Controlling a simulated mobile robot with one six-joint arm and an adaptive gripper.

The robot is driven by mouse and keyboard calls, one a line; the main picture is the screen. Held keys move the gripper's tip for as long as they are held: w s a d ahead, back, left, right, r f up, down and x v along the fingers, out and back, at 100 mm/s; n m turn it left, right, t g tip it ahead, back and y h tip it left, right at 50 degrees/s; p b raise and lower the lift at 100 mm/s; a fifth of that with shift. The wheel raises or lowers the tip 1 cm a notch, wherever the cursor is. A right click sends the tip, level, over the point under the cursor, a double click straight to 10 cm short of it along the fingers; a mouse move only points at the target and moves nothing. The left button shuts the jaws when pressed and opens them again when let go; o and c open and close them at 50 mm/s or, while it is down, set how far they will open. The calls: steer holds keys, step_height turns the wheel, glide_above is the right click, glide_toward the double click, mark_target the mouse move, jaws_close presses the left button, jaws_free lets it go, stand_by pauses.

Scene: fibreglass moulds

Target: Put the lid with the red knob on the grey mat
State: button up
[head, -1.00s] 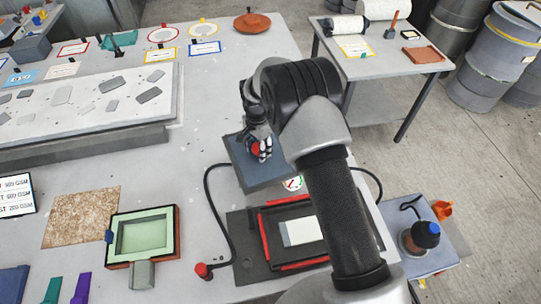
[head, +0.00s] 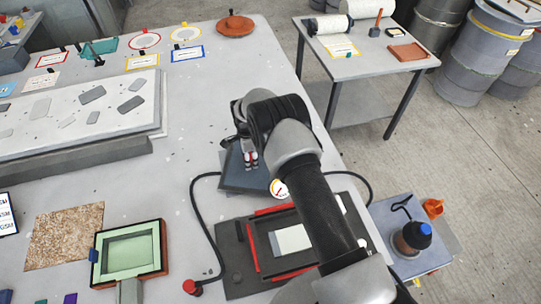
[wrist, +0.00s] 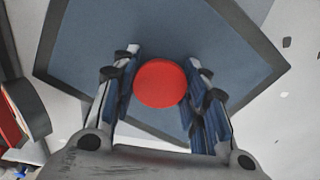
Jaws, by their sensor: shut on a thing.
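The lid's red knob (wrist: 160,83) is between the two fingers of my gripper (wrist: 160,92) in the wrist view, and the gripper is shut on it. Below the knob is the lid, a blue-grey square plate (wrist: 90,35) with a dark grey border around it. In the head view the lid (head: 236,178) is partly hidden under my gripper (head: 251,162) and arm. I cannot tell whether the lid rests on the table or hangs just above it. A dark grey mat (head: 234,258) lies closer to the camera, under an open red-edged black frame (head: 263,247).
A black hose (head: 193,215) with a red end curves left of the mat. A round gauge (head: 279,188) stands between lid and frame. A green mould (head: 130,250) is at the left, and a long grey slab (head: 80,150) lies farther back. Bare table lies beyond the lid.

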mark_target(262, 160)
steer(key=d, duration=0.2)
steer(key=w+d, duration=0.1)
steer(key=d, duration=0.1)
steer(key=shift+d, duration=0.35)
steer(key=d, duration=0.4)
steer(key=shift+w, duration=0.4)
steer(key=shift+f, duration=0.65)
steer(key=shift+a, duration=0.25)
steer(key=shift+d+f+b, duration=0.1)
steer(key=shift+f+b, duration=0.15)
steer(key=shift+b, duration=0.05)
steer(key=o, duration=1.4)
steer(key=shift+r, duration=0.1)
